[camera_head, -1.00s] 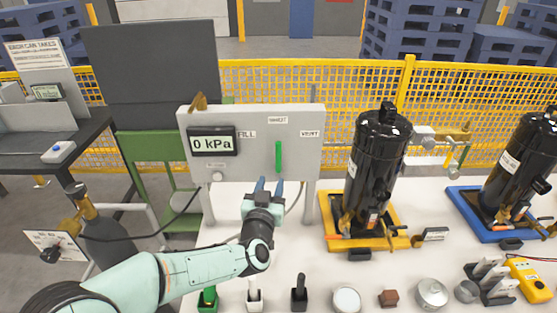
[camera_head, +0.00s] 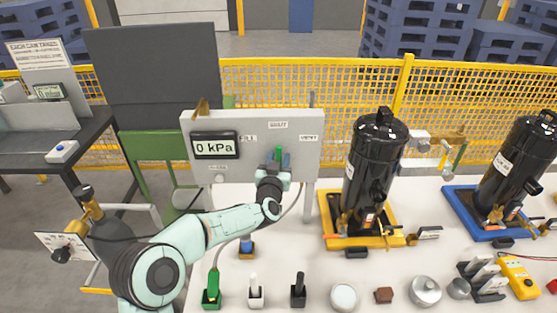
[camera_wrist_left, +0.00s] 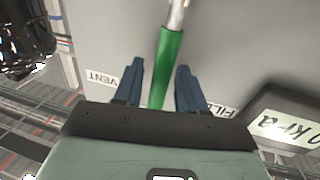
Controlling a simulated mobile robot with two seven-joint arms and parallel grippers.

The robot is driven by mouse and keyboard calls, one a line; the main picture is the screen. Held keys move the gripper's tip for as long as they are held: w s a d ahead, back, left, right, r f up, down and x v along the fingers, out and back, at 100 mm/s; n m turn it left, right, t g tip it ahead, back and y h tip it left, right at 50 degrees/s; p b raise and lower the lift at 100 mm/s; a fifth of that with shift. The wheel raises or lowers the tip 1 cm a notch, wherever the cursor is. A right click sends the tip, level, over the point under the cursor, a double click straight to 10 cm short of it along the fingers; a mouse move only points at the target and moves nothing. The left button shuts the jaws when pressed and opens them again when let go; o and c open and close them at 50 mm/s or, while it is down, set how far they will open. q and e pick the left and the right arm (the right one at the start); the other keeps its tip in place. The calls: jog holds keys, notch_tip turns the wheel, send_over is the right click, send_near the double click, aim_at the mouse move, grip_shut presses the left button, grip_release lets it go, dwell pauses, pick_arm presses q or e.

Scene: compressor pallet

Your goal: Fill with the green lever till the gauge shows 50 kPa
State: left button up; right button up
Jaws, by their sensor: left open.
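The grey panel (camera_head: 300,126) carries a gauge (camera_head: 214,146) that reads 0 kPa. The green lever (camera_head: 285,158) stands upright below the word VACUUM or similar, too small to read surely, between the FILL and VENT labels. My left gripper (camera_head: 278,156) is at the lever, hiding its lower part in the head view. In the left wrist view the green lever (camera_wrist_left: 168,60) runs between the two blue fingers of my open left gripper (camera_wrist_left: 158,72), with a gap visible on each side. The gauge (camera_wrist_left: 285,128) shows partly there, upside down. My right gripper is not in view.
Right of the panel, a black compressor (camera_head: 373,165) stands on a yellow base, with another (camera_head: 522,165) on a blue base. Green, white and black small fittings (camera_head: 254,293) line the table front. A yellow fence runs behind.

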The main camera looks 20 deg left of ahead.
pick_arm(q)
jog(key=shift+c, duration=0.3)
grip_shut()
jog(key=shift+s+a+f+n+b, duration=0.15)
jog(key=shift+n+b, duration=0.15)
jog(key=shift+b, duration=0.2)
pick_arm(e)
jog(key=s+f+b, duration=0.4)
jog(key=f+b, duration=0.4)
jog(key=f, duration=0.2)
pick_arm(q)
jog(key=a+n+b, duration=0.1)
jog(key=n+b, duration=0.1)
jog(key=a+f+n+t+b, duration=0.1)
jog(key=a+n+b, duration=0.1)
jog(key=n, duration=0.1)
jog(key=s+a+f+n+y+b, duration=0.1)
jog(key=n+b, duration=0.1)
jog(key=n, duration=0.1)
jog(key=shift+a, duration=0.25)
jog(key=shift+s+a+f+n+b, duration=0.2)
jog(key=shift+a+n+b, duration=0.1)
jog(key=shift+n+b, duration=0.6)
jog(key=shift+t, duration=0.3)
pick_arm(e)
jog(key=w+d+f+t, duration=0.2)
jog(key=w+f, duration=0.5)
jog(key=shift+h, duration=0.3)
